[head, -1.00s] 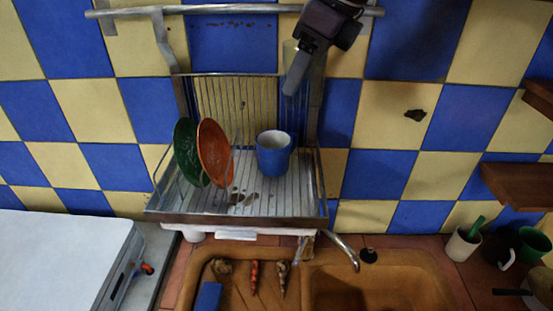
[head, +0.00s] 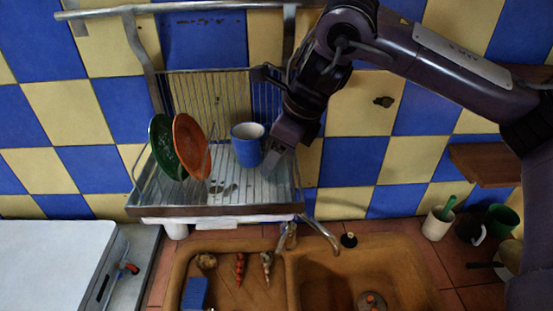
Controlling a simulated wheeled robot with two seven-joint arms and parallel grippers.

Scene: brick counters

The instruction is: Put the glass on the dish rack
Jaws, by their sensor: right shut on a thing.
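The dish rack (head: 215,210) is a metal wire rack with a tray, mounted on the wall above the sink. My right gripper (head: 272,164) reaches down over the right part of the rack, just right of the blue cup (head: 248,152). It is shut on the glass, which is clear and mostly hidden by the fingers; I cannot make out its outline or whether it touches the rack. My left gripper is not in view.
A green plate (head: 163,148) and an orange plate (head: 188,148) stand upright in the rack's left part. A faucet (head: 322,232) and brown sink (head: 345,268) lie below. A wall shelf (head: 485,165) is at right.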

